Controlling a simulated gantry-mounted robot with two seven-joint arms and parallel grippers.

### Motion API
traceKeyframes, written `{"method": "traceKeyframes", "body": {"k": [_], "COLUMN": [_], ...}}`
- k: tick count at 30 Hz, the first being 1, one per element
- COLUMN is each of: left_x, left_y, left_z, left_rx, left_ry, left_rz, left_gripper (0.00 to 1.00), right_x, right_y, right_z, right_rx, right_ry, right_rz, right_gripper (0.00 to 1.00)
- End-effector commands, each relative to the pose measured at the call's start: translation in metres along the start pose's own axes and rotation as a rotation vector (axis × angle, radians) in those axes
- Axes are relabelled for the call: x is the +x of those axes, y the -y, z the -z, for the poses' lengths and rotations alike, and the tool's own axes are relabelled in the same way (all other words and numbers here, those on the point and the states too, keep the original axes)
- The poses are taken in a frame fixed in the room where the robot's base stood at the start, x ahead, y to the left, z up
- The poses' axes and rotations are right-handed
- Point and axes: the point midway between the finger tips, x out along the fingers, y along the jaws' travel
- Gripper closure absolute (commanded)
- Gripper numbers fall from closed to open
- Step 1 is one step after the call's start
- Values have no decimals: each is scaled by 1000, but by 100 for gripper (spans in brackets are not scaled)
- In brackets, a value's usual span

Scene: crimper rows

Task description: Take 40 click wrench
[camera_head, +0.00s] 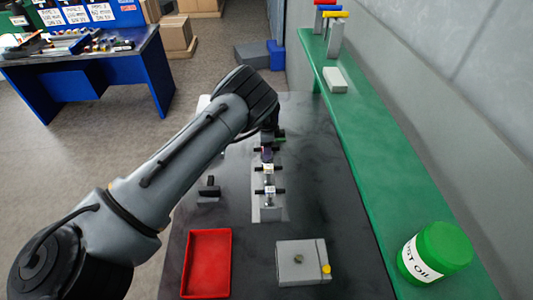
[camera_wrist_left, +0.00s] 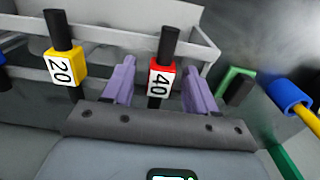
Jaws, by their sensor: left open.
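The 40 click wrench (camera_wrist_left: 162,78) has a red block with a white "40" label and a black handle, and stands upright in a grey rack (camera_wrist_left: 185,35). My left gripper (camera_wrist_left: 159,88) is open, with one purple finger on each side of the 40 wrench; I cannot tell whether either touches it. A yellow wrench labelled 20 (camera_wrist_left: 64,66) stands to its left, outside the fingers. In the head view my left gripper (camera_head: 268,152) is over the far part of the rack (camera_head: 269,214), and the 40 wrench is not distinguishable there. My right gripper is not in view.
Nearer labelled wrenches (camera_head: 269,190) stand in the rack. A red tray (camera_head: 208,264) and a grey box (camera_head: 303,262) lie in front. A green shelf (camera_head: 385,165) with an oil can (camera_head: 436,252) runs along the right. A blue-and-yellow object (camera_wrist_left: 290,96) is right of my fingers.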

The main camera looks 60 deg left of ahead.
Motion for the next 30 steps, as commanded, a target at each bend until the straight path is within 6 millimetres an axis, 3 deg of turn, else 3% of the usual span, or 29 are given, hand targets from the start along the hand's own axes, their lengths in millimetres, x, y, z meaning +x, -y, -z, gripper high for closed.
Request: {"method": "traceKeyframes", "body": {"k": [2,12,23,30], "left_x": [0,0,-2,-16], "left_y": [0,0,0,1], "left_z": [0,0,0,1], "left_rx": [0,0,1,1], "left_ry": [0,1,0,-1], "left_rz": [0,0,1,3], "left_gripper": [47,99,100,100], "right_x": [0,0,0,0], "right_y": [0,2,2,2], "right_z": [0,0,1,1], "right_rx": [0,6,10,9], "right_ry": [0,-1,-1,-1], "right_rz": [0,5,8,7], "right_gripper": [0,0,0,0]}}
